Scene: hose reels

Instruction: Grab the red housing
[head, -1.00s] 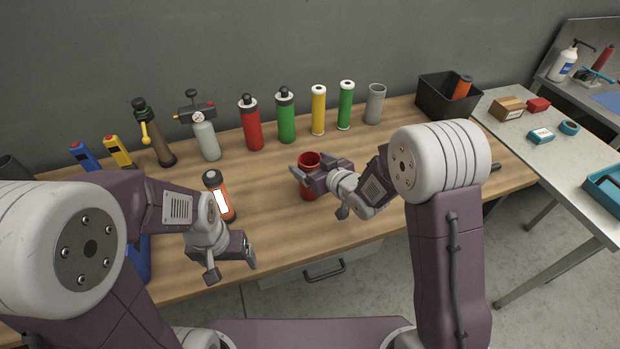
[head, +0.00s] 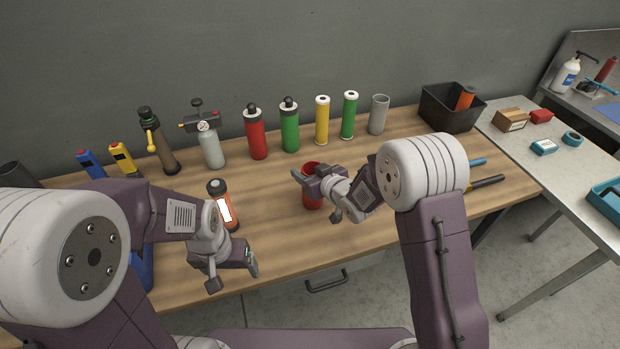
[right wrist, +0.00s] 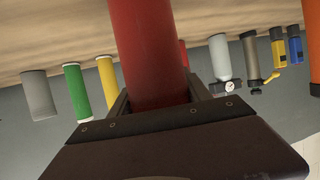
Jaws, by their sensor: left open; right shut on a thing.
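The red housing (head: 312,200) is an open-topped red cylinder standing upright near the middle of the wooden bench. My right gripper (head: 308,180) is shut on it near its upper part and hides much of it in the head view. In the right wrist view the housing (right wrist: 150,50) fills the space between the jaws (right wrist: 158,105). I cannot tell whether its base touches the bench. My left gripper (head: 248,262) is open and empty over the bench's front edge, to the left of the housing.
An orange-and-black cylinder (head: 218,190) with a white label stands left of the housing. A row of red (head: 256,135), green (head: 289,128), yellow (head: 322,122) and grey (head: 378,116) cylinders stands behind. A black bin (head: 438,112) is at the back right. Bench space right of the bin's front is partly hidden by my arm.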

